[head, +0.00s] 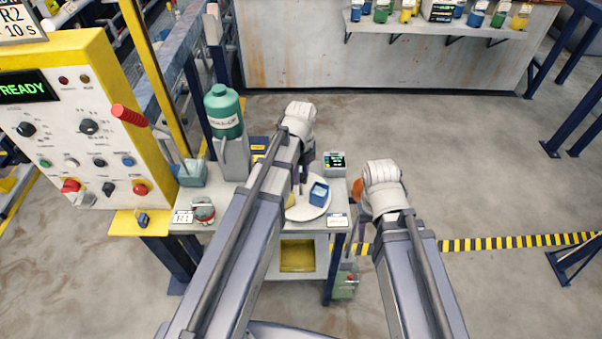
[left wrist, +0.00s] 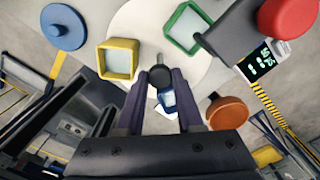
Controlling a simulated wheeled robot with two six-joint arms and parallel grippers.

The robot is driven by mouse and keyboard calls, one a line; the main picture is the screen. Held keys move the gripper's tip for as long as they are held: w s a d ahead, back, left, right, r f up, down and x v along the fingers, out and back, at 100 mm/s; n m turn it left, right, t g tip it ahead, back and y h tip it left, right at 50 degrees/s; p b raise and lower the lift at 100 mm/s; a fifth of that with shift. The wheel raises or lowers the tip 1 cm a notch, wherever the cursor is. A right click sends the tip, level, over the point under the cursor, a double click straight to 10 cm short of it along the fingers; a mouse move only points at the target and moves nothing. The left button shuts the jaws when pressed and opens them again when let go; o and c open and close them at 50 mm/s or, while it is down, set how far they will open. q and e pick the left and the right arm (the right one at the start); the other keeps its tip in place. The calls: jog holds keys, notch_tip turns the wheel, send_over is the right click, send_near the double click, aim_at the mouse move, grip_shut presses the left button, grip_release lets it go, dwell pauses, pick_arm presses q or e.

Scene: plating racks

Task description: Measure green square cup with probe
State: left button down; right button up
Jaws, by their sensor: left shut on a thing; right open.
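The green square cup (left wrist: 187,27) shows in the left wrist view at the top, on a pale round plate (left wrist: 150,18). My left gripper (left wrist: 160,86) is shut on a dark, round-topped thing (left wrist: 160,76), which looks like the probe. In the head view my arm hides the green cup. My right gripper (head: 362,220) is open and empty, right of the table.
A yellow square cup (left wrist: 118,60) is left of the green one, and a blue round thing (left wrist: 65,27) is farther left. A meter (head: 335,162) stands at the table's back right. A blue square cup (head: 318,193) is on the plate. A teal bottle (head: 223,112) stands at back left.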

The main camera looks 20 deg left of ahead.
pick_arm(q)
jog(key=shift+m, duration=0.4)
dwell(0.4)
jog(key=c, duration=0.5)
grip_release()
jog(key=shift+c, duration=0.2)
jog(key=shift+r, duration=0.1)
notch_tip(320, 180, up, 8)
jog(key=p, duration=0.8)
jog(key=shift+f, duration=0.2)
